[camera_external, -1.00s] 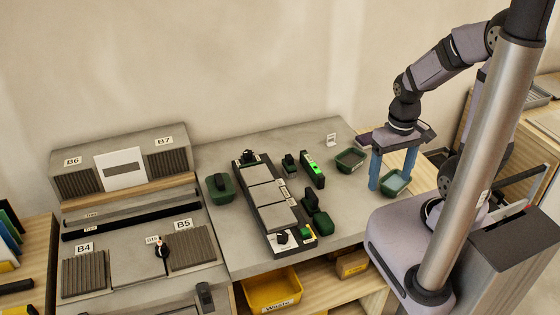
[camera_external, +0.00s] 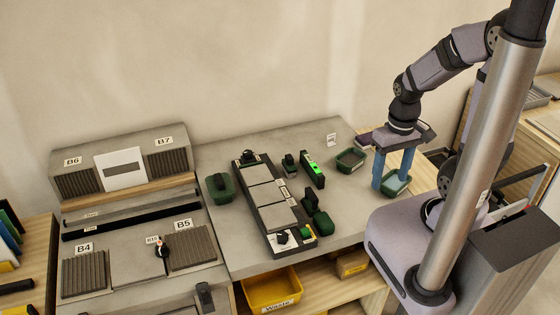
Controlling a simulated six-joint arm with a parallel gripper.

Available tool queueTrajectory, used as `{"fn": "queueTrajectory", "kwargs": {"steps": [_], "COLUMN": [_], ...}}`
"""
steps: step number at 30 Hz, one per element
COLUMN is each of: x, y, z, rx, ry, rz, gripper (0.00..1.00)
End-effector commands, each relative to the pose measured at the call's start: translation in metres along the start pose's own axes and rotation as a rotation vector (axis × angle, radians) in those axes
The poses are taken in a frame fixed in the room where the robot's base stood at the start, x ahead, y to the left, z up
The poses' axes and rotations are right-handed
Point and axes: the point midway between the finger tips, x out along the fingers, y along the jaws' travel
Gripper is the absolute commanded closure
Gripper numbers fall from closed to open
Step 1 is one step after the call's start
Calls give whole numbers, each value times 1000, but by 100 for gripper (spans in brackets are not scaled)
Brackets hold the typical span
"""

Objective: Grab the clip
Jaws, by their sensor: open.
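My gripper (camera_external: 393,183) points down at the right end of the grey worktop, with two blue fingers apart. It is open, and I see nothing held between the fingers. A small green bin (camera_external: 397,181) with a pale blue-green inside is at the fingertips; the fingers partly hide it. I cannot make out a separate clip in or near this bin; it may be hidden or too small to tell. A black frame (camera_external: 244,192) with several grey tiles (camera_external: 268,194) lies on the worktop to the left.
Another green bin (camera_external: 351,160) stands just left of my gripper. A black and green device (camera_external: 313,169), small dark green blocks and a lidded green box (camera_external: 220,187) surround the tile frame. A yellow waste bin (camera_external: 272,293) sits below the front edge. Bare worktop lies behind the frame.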

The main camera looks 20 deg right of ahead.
Motion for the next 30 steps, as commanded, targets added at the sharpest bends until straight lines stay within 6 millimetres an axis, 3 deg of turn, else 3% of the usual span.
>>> {"fn": "queueTrajectory", "kwargs": {"steps": [9, 14, 17, 20, 27, 30], "x": [1, 12, 28, 49, 104, 124], "y": [0, 6, 16, 30, 64, 73], "z": [-1, -21, -53, -101, -236, -284], "rx": [0, 5, 8, 9, -17, -38], "ry": [2, 46, 120, 232, 583, 733], "rz": [1, 13, 31, 54, 78, 63], "gripper": [48, 48, 48, 48, 48, 48]}}
